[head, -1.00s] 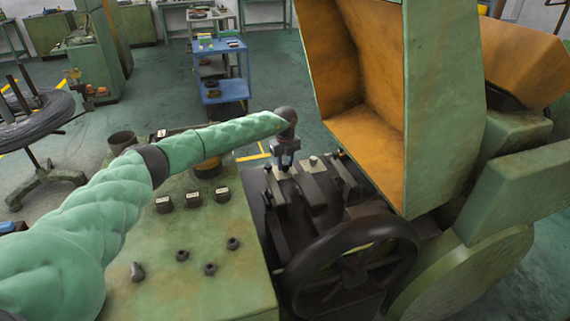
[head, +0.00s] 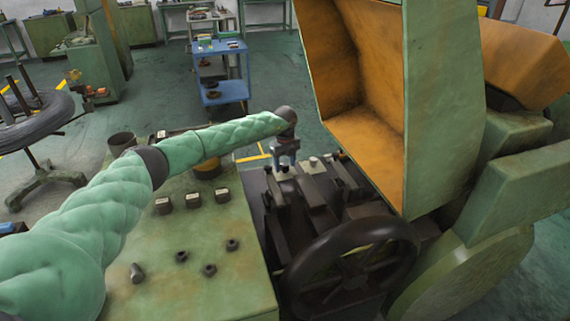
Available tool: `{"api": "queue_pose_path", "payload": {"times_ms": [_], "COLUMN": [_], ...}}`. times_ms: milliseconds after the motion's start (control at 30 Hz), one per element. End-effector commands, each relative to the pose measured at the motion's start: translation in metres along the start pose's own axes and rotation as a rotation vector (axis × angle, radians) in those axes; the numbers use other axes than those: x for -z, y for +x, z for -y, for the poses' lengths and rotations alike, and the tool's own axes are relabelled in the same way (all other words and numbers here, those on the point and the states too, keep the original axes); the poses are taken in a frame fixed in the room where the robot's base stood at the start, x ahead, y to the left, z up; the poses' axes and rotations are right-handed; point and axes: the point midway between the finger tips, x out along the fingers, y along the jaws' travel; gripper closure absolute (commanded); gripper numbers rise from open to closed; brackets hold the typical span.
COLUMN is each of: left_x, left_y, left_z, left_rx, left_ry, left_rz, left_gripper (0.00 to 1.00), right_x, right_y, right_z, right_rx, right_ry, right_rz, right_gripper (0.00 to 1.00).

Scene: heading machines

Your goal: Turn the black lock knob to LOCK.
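My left gripper (head: 284,160) hangs from its dark wrist, pointing down over the dark machine bed (head: 309,192), at its far end. Its fingertips are small and close to dark parts there, so I cannot tell whether they touch anything or how far apart they are. Several small dark knobs stand on the green cabinet top: a longer one (head: 137,273) at the left, and rounder ones (head: 181,257), (head: 209,270) and (head: 232,245). No LOCK marking is legible, and I cannot tell which part is the lock knob. My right gripper is not in view.
A dark handwheel (head: 356,262) stands at the near end of the bed. A green guard with an orange inside (head: 360,90) rises to the right of my gripper. Several labelled boxes (head: 193,200) sit on the cabinet. A blue cart (head: 222,90) stands behind on open floor.

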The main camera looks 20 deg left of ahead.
Motion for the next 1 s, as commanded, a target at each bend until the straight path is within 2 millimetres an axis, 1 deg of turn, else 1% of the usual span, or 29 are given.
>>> {"api": "queue_pose_path", "payload": {"times_ms": [200,333,367,400,433,633,700,800,1000], "left_x": [0.001,0.000,0.000,0.000,0.000,-0.001,0.000,0.000,0.000], "left_y": [0.000,-0.009,-0.012,-0.017,-0.021,-0.052,-0.061,-0.070,-0.077], "left_z": [0.000,0.000,0.000,0.001,0.000,0.000,0.001,0.000,0.000], "left_rx": [-0.001,0.001,0.001,0.001,0.001,0.002,0.001,0.000,0.000], "left_ry": [0.001,0.001,0.001,0.002,0.002,0.000,0.000,0.000,0.000], "left_rz": [-0.001,0.000,0.000,0.001,0.001,0.000,0.000,0.000,0.000], "left_gripper": [0.45,0.45,0.45,0.45,0.45,0.45,0.45,0.45,0.45], "right_x": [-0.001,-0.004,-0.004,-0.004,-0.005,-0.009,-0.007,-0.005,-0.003], "right_y": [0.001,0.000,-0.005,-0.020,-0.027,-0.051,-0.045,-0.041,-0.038], "right_z": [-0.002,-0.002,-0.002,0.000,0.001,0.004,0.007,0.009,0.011], "right_rx": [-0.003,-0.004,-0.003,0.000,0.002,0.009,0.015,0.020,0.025], "right_ry": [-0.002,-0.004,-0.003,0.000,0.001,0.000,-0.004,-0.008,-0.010], "right_rz": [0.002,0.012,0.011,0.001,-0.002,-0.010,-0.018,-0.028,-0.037], "right_gripper": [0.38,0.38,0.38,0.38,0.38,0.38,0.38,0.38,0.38]}}
